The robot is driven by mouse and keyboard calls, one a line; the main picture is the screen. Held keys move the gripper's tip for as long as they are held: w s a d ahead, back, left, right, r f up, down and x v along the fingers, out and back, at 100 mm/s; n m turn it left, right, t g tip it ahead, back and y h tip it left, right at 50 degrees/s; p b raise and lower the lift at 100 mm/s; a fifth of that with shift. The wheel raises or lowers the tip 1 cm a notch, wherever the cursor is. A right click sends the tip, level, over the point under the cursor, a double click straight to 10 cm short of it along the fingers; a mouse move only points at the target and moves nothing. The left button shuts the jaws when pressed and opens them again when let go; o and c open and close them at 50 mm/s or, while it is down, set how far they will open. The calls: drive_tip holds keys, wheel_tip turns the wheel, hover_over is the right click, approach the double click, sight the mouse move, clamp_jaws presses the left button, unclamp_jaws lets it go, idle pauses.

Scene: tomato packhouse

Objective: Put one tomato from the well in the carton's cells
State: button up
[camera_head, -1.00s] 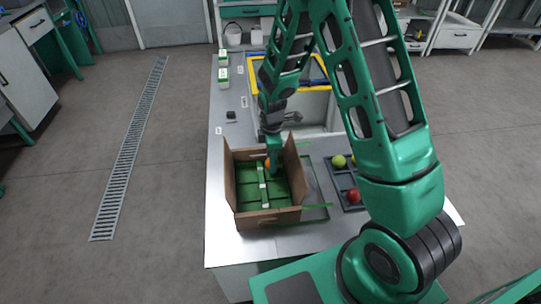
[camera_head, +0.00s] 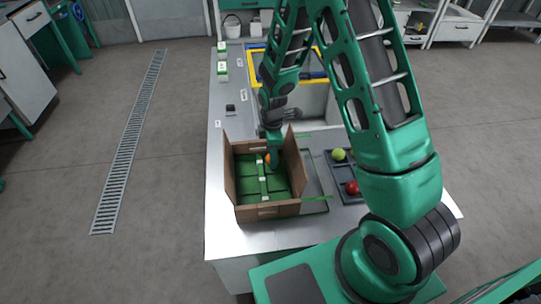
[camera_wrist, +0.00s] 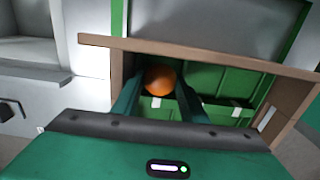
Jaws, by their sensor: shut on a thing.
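The open brown carton (camera_head: 268,211) stands on the metal counter, with green cells inside split by a divider (camera_head: 262,180). My gripper (camera_wrist: 160,88) points down into the far part of the carton; in the head view it (camera_head: 273,157) is near the far wall. It is shut on an orange tomato (camera_wrist: 160,79), which also shows in the head view (camera_head: 267,158). The tomato is between the fingers; I cannot tell whether it touches the cell floor. The well (camera_head: 318,100), with a yellow and blue rim, lies behind the carton, partly hidden by my arm.
A dark tray (camera_head: 343,170) right of the carton holds a yellow-green tomato (camera_head: 338,154) and a red tomato (camera_head: 352,187). A small black item (camera_head: 230,109) and green-and-white boxes (camera_head: 222,68) stand along the counter's left side. The counter front is clear.

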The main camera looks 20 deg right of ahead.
drive_tip(key=o, duration=0.8)
drive_tip(key=shift+c, duration=1.3)
drive_tip(key=shift+r, duration=3)
drive_tip(key=shift+r, duration=0.1)
